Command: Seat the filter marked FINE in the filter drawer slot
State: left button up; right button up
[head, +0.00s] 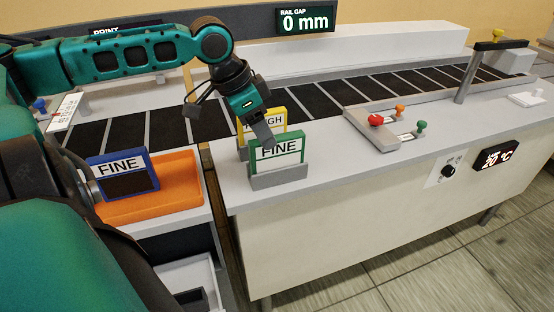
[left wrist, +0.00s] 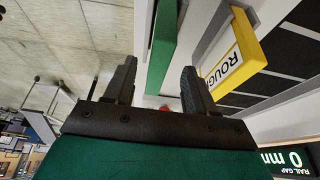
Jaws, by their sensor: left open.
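A green-framed filter marked FINE (head: 278,150) stands upright in a grey holder (head: 280,178) on the counter. It also shows as a green edge in the left wrist view (left wrist: 163,45). A blue-framed filter marked FINE (head: 122,176) stands on an orange tray (head: 165,205) at the left. My left gripper (head: 268,138) is open at the green filter's top; in the wrist view its fingers (left wrist: 158,70) are apart, with the green edge between them and no clear grip. A pale open drawer (head: 195,275) with a dark slot shows low at the left. My right gripper is not in view.
A yellow-framed filter marked ROUGH (head: 270,118) stands close behind the green one; it is beside the fingers in the wrist view (left wrist: 235,58). A lever panel (head: 385,128) is to the right. The counter front between them is clear.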

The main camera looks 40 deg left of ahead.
aim_at(277, 149)
pick_arm(q)
jog(key=shift+w+d+f, duration=0.1)
jog(key=shift+w+f, duration=0.1)
jog(key=shift+f, duration=0.35)
jog(key=shift+w+f+b, duration=0.15)
jog(key=shift+f+b, duration=0.05)
jog(key=shift+b, duration=0.2)
jog(key=x, duration=0.1)
jog(key=b+x, duration=0.2)
jog(key=x, duration=0.1)
jog(key=shift+w+d+r, duration=0.1)
jog(key=shift+w+d, duration=0.1)
jog(key=shift+d, duration=0.05)
jog(key=shift+w+d+f, duration=0.1)
jog(key=shift+w+f, duration=0.1)
jog(key=shift+f, duration=0.1)
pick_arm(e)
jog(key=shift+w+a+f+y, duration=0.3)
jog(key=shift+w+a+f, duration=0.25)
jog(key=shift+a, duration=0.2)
pick_arm(q)
jog(key=shift+f, duration=0.3)
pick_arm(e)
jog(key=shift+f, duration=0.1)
pick_arm(q)
jog(key=shift+c, duration=0.4)
grip_shut()
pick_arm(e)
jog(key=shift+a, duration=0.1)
